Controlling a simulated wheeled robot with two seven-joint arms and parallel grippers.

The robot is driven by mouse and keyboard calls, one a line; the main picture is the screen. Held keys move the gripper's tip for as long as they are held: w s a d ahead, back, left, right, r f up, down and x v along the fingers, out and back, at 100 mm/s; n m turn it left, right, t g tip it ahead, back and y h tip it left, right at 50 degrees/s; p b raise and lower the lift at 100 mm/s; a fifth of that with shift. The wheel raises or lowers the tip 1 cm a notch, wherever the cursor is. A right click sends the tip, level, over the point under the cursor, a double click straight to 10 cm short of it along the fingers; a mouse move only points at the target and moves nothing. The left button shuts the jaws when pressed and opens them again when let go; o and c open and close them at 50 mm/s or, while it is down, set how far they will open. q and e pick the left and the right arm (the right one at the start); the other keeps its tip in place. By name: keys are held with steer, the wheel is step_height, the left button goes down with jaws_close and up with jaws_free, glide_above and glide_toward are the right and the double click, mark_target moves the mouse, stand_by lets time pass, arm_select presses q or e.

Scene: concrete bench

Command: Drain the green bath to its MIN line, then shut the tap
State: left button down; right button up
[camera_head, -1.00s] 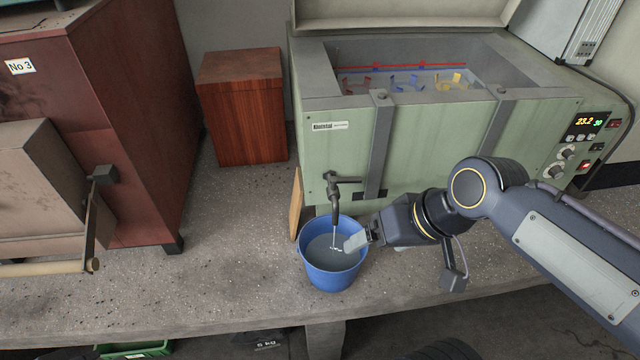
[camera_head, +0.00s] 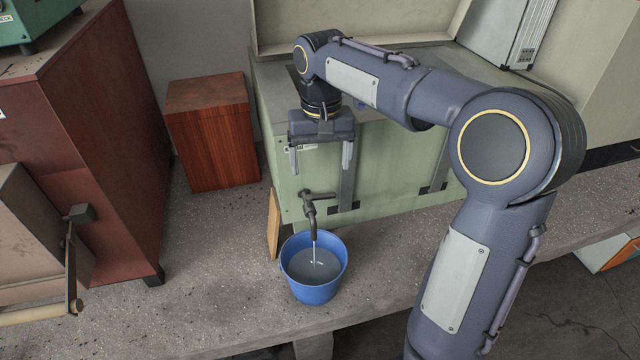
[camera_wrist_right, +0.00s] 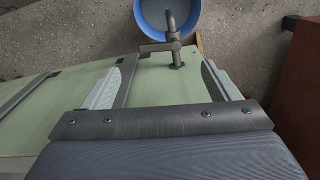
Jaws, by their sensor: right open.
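The green bath (camera_head: 395,165) stands on the bench; my right arm hides its inside and the MIN line in the head view. The tap (camera_head: 312,205) is on the bath's front, and a thin stream runs from its spout into the blue bucket (camera_head: 330,290) below, which holds greyish water. My right gripper (camera_head: 320,165) is open, pointing down above the tap and apart from it. In the right wrist view the tap (camera_wrist_right: 172,40) shows beyond and between the open fingers, with the bucket (camera_wrist_right: 150,28) past it. My left gripper is not in view.
A reddish wooden box (camera_head: 213,135) stands left of the bath. A thin wooden board (camera_head: 273,225) leans by the bath's left corner. A dark red cabinet (camera_head: 95,150) fills the left. Bare bench (camera_head: 215,260) lies left of the bucket.

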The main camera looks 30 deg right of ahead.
mark_target(321, 195)
step_height(321, 195, down, 8)
steer(key=shift+r, duration=0.15)
stand_by(0.3)
